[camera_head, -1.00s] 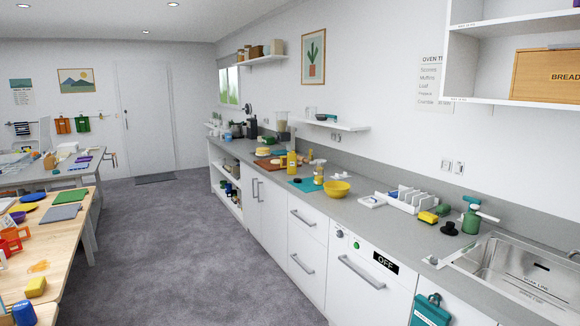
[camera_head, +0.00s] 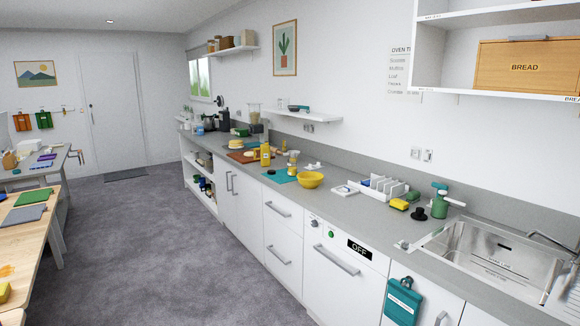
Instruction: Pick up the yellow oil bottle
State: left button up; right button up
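In the head view a yellow bottle (camera_head: 265,155) stands upright on the grey counter (camera_head: 345,205), near the middle of its length. A smaller bottle with a yellow top (camera_head: 292,163) stands just right of it, near a yellow bowl (camera_head: 311,180). The writing on the bottles is too small to read. Neither of my grippers shows in this view, so I cannot see whether they are open or shut.
A wooden table (camera_head: 35,235) stands at the left. The grey floor (camera_head: 150,255) between it and the counter is clear. A teal mat (camera_head: 279,176), dish rack (camera_head: 383,188), green spray bottle (camera_head: 440,205) and sink (camera_head: 492,250) are along the counter. A shelf (camera_head: 302,115) hangs above.

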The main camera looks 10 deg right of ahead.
aim_at(265, 149)
jog(key=i+u, duration=0.1)
jog(key=i, duration=1.55)
jog(key=i+z, duration=0.1)
jog(key=i, duration=0.5)
jog(key=i+j+z, duration=0.15)
jog(key=i, duration=0.4)
jog(key=i+j+z, duration=0.1)
jog(key=i, duration=0.5)
